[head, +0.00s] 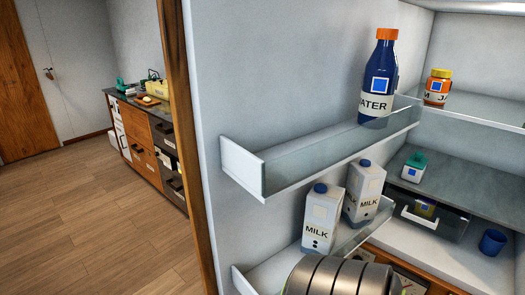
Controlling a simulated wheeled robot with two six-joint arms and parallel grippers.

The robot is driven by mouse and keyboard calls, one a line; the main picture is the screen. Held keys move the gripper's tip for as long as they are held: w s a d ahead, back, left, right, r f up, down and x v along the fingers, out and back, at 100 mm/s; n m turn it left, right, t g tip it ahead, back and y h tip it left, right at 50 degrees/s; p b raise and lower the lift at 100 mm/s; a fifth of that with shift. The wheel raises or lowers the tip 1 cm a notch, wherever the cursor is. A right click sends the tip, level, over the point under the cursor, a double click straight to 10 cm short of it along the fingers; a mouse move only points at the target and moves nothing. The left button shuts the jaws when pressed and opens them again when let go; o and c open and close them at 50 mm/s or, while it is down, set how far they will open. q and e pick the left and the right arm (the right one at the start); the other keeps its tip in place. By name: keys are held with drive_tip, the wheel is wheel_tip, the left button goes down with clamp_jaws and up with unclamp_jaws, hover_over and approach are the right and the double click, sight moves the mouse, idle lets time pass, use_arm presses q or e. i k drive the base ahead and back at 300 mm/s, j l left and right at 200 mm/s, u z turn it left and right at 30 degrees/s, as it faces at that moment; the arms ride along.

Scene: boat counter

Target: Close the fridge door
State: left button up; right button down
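The fridge door (265,75) stands open in the head view. Its white inner side faces me and fills the middle, and its wooden edge (185,130) runs down on the left. An upper door shelf (243,168) holds a blue water bottle (380,80) with an orange cap. A lower door shelf (243,282) holds two milk cartons (321,215). The fridge interior (480,45) shows at the right. Neither gripper is in view. A banded grey rounded shape at the bottom edge hides part of the lower shelf.
Inside the fridge are a jar (437,88) on a shelf, a small white container with a green lid (414,166), a drawer (436,215) and a blue cup (492,242). Open wooden floor (95,230) lies left of the door. A cabinet (145,150) stands farther back.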

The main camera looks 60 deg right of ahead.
sight(264, 95)
drive_tip(key=i+z, duration=0.4)
drive_tip(key=i+j+z, duration=0.1)
drive_tip(key=i+z, duration=0.15)
drive_tip(key=z, duration=0.2)
drive_tip(key=i+j+z, duration=0.2)
drive_tip(key=i+z, duration=0.35)
drive_tip(key=z, duration=0.3)
drive_tip(key=i+j+z, duration=0.1)
drive_tip(key=z, duration=0.35)
drive_tip(key=i+j+z, duration=0.1)
drive_tip(key=z, duration=0.35)
drive_tip(key=j+z, duration=0.25)
drive_tip(key=z, duration=0.2)
drive_tip(key=i+j+z, duration=0.15)
drive_tip(key=z, duration=0.25)
drive_tip(key=i+j+z, duration=0.1)
drive_tip(key=j+z, duration=0.25)
drive_tip(key=i+j+z, duration=0.1)
drive_tip(key=z, duration=0.3)
drive_tip(key=j+z, duration=0.25)
drive_tip(key=z, duration=0.15)
